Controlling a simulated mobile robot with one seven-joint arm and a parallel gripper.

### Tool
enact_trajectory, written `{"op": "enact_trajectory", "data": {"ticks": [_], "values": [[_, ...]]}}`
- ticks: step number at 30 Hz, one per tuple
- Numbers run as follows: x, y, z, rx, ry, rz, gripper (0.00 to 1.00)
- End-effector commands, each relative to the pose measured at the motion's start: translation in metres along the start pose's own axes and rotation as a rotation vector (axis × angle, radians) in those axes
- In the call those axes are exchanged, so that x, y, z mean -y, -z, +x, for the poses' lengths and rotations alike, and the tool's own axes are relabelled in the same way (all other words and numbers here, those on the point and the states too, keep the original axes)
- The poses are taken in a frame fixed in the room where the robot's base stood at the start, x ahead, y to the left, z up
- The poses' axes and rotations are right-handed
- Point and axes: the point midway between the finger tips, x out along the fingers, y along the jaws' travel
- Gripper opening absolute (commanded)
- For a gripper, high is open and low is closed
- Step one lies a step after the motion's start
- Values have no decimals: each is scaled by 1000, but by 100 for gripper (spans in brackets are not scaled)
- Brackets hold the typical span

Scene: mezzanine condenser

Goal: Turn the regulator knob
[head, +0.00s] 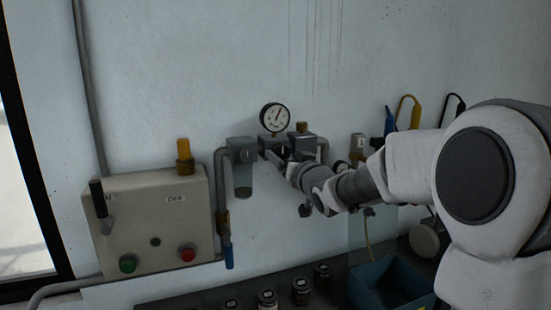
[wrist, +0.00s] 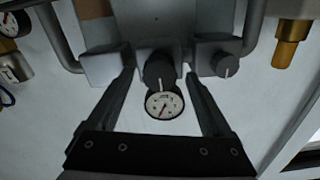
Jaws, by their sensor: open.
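The regulator knob (wrist: 158,71) is dark and round with a pale pointer line, on a grey block in the wrist view. My gripper (wrist: 159,76) is open, with one finger on each side of this knob; I cannot tell whether either touches it. A white dial gauge (wrist: 164,104) with a red needle shows just beyond the knob. In the head view the gauge (head: 275,117) sits on the wall above the regulator. There my gripper (head: 284,167) reaches the regulator from the right and hides much of it.
A second dark knob (wrist: 224,64) sits close beside the right finger. A grey control box (head: 157,222) with a lever and green and red buttons is on the left wall. Several dark jars (head: 301,291) and a blue bin (head: 390,286) stand below the arm.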

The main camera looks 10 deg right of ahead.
Motion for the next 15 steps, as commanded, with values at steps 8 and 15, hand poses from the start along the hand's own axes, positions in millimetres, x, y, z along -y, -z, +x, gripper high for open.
{"op": "enact_trajectory", "data": {"ticks": [8,15], "values": [[0,0,25,-1,0,0,84],[0,0,28,-1,-1,0,84]]}}
